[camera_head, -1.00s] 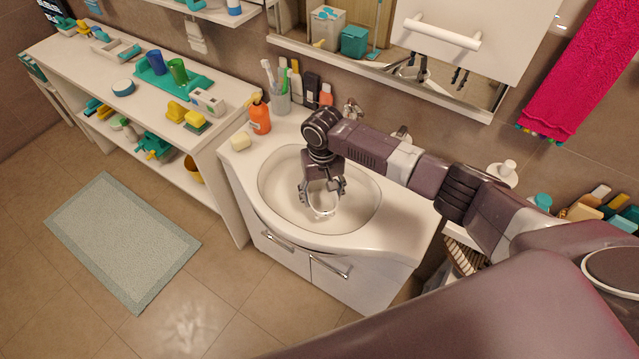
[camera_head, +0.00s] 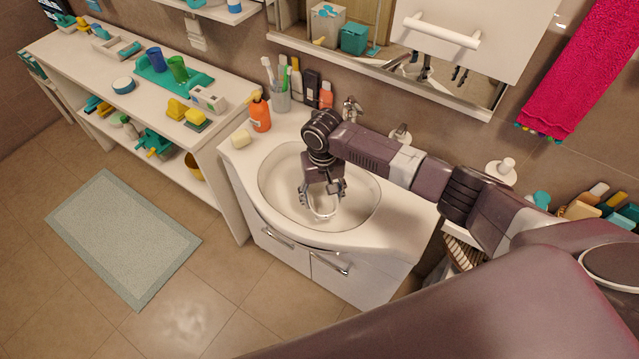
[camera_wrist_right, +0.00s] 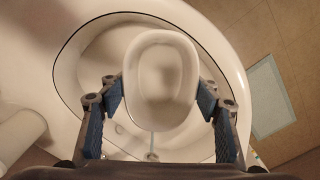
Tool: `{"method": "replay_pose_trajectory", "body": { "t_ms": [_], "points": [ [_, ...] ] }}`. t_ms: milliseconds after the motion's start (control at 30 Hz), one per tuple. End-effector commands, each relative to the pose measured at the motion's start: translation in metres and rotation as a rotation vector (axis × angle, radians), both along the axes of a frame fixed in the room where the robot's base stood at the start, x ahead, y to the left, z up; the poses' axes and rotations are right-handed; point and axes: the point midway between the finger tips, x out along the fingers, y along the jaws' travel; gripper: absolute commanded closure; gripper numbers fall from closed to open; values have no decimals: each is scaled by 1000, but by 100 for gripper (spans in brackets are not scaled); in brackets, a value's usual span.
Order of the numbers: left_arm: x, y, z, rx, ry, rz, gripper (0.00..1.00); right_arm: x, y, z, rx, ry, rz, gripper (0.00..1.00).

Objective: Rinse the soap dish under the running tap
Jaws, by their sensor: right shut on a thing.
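The soap dish (camera_wrist_right: 161,80) is a white oval dish with a raised rim. In the right wrist view it sits between the fingers of my right gripper (camera_wrist_right: 160,105), over the sink basin (camera_wrist_right: 95,60). In the head view my right gripper (camera_head: 322,196) points down into the basin (camera_head: 362,205), shut on the dish (camera_head: 321,216), whose rim shows below the fingers. The tap (camera_head: 351,108) stands at the back of the sink, partly behind my arm. A thin pale streak shows below the dish in the wrist view; I cannot tell if it is water. My left gripper is not in view.
An orange pump bottle (camera_head: 259,112), a toothbrush cup (camera_head: 279,98) and a yellow soap bar (camera_head: 240,138) stand on the sink's left side. A shelf unit (camera_head: 225,128) stands left of it. A mirror cabinet (camera_head: 470,40) hangs above.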

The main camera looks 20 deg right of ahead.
Motion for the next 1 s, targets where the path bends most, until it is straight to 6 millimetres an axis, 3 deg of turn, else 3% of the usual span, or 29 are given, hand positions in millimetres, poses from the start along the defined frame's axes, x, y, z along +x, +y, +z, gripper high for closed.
{"method": "replay_pose_trajectory", "body": {
  "t_ms": [467,1000],
  "points": [
    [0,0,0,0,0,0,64,-1,1,2,1,-1,0,90],
    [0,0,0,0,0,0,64,-30,12,29,2,-1,1,90]
  ]
}}
